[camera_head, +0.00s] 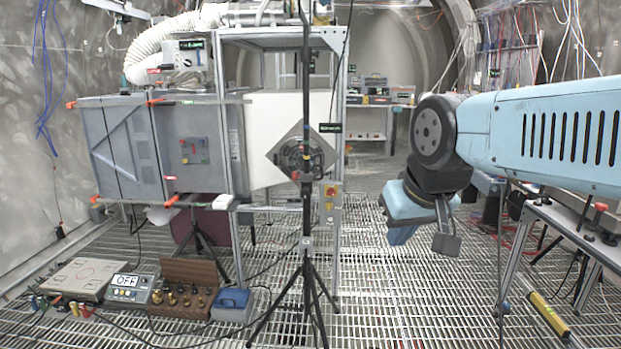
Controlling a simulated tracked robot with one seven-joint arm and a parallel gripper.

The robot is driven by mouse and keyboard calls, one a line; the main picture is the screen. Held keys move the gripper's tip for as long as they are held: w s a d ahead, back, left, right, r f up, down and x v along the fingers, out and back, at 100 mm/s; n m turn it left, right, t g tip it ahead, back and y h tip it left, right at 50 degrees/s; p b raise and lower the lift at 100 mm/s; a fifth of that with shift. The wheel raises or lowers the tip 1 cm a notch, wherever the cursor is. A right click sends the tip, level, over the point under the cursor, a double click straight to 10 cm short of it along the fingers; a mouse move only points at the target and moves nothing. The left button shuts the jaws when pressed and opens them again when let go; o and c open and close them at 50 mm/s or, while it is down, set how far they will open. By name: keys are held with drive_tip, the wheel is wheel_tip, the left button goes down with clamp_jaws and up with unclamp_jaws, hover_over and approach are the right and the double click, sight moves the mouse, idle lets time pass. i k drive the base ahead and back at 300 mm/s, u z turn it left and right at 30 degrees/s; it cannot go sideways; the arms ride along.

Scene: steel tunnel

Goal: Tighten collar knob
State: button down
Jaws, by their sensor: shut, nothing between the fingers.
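A black tripod stand (307,225) stands upright on the grating in the middle of the view. Small dark fittings with a red part (302,176) sit on or just behind its pole, in front of a grey diamond-shaped plate (275,156). I cannot tell which small part is the collar knob. My blue arm comes in from the right and bends down. My gripper (446,244) hangs at its lower end, right of the stand and well apart from it. The gripper is shut and empty, touching nothing.
A metal frame (225,110) with a grey cabinet (185,155) stands behind and left of the stand. A wooden box of brass parts (187,289), a control box reading OFF (131,288) and a blue box (233,304) lie left of its legs. A bench (575,228) stands right. Grating between is mostly clear.

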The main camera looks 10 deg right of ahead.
sight(305, 177)
drive_tip(key=z, duration=0.1)
drive_tip(key=i, duration=1)
drive_tip(key=u, duration=0.05)
drive_tip(key=k, duration=0.9)
drive_tip(key=z, duration=0.4)
drive_tip(key=i, duration=1.05)
